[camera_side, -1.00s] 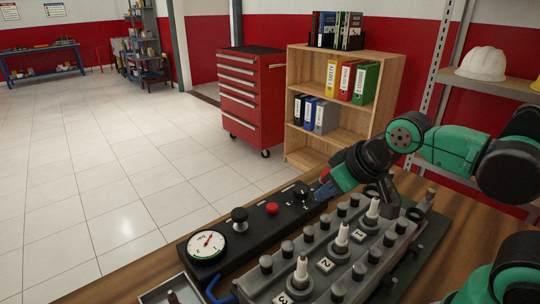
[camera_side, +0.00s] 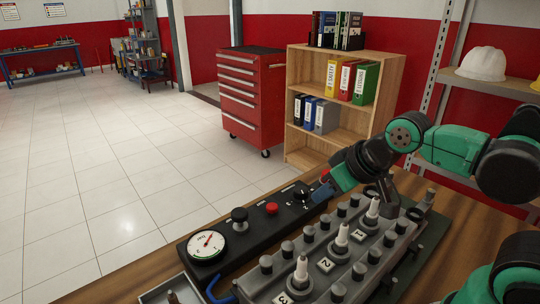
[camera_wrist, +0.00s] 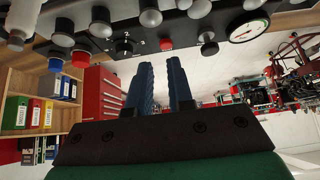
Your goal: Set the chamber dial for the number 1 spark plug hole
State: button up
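The chamber dial (camera_side: 302,193) is a black knob with small white marks at the far end of the black control panel (camera_side: 325,210). In the wrist view the dial (camera_wrist: 124,47) shows above and left of my fingers; which mark it points at is too small to tell. My gripper (camera_side: 322,190) is close to the dial in the side view; whether it touches is unclear there. In the wrist view its two blue fingers (camera_wrist: 159,66) are apart with nothing between them. The number 1 label (camera_side: 357,233) stands by the farthest white spark plug (camera_side: 373,208) on the grey engine block.
The panel also carries a red button (camera_side: 271,208), a black knob (camera_side: 239,219) and a round gauge (camera_side: 207,246). Plugs labelled 2 (camera_side: 326,265) and 3 (camera_side: 283,297) stand nearer on the block beside the panel. A wooden bookshelf and a red tool cabinet (camera_side: 252,95) stand behind.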

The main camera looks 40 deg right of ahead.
jog(key=o, duration=0.3)
jog(key=shift+w+d+r+m, duration=0.1)
jog(key=shift+w+r+m, duration=0.15)
jog(key=shift+m, duration=0.15)
jog(key=o, duration=0.5)
jog(key=m, duration=0.1)
jog(key=w+m+g, duration=0.1)
jog(key=w+d+r+m, duration=0.1)
jog(key=m, duration=0.1)
jog(key=shift+w, duration=0.15)
jog(key=m+g, duration=0.6)
jog(key=m, duration=1.2)
send_over(301, 189)
jog(key=f, duration=0.5)
jog(key=shift+s+a, duration=0.2)
jog(key=shift+s, duration=0.05)
jog(key=shift+w+d+f+m, duration=0.2)
jog(key=shift+f+m, duration=0.35)
jog(key=shift+m, duration=0.05)
jog(key=shift+f, duration=2.65)
grip_shut()
